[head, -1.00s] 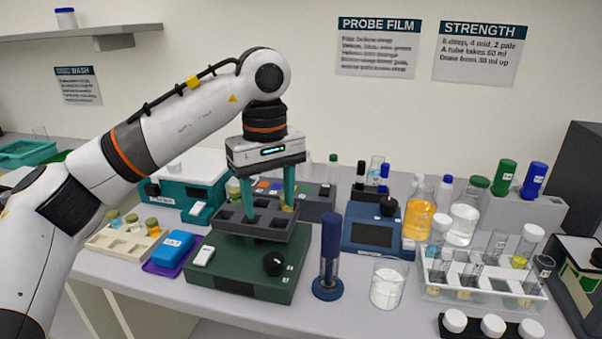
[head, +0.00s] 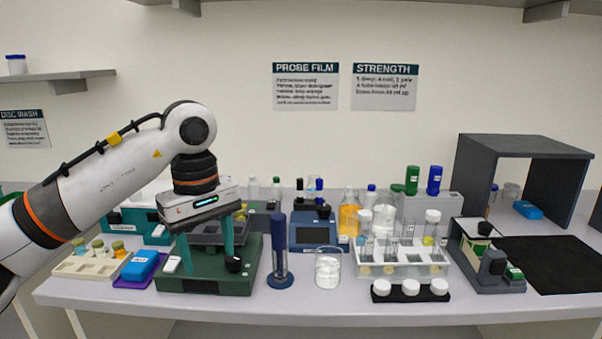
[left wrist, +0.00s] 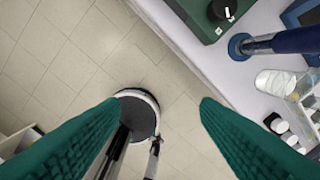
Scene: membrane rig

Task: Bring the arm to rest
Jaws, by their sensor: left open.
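My left arm comes in from the left in the head view, bent at the elbow. Its gripper (head: 207,250) points down with two teal fingers apart. In the head view it shows in front of the green device (head: 205,284) with the grey rack on top, and hides part of both. In the left wrist view the open fingers (left wrist: 158,108) have nothing between them. Tiled floor and a dark round part with a pale rim, perhaps my own base, lie beyond them. The bench edge runs off to the right there. My right gripper is not in view.
The blue cylinder on its round foot (head: 280,255), a glass beaker (head: 328,270) and a white tube rack (head: 403,268) stand right of the gripper. A blue box (head: 144,264) and a cream tray (head: 85,266) are at left. Bare floor (left wrist: 65,65) lies in front of the bench.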

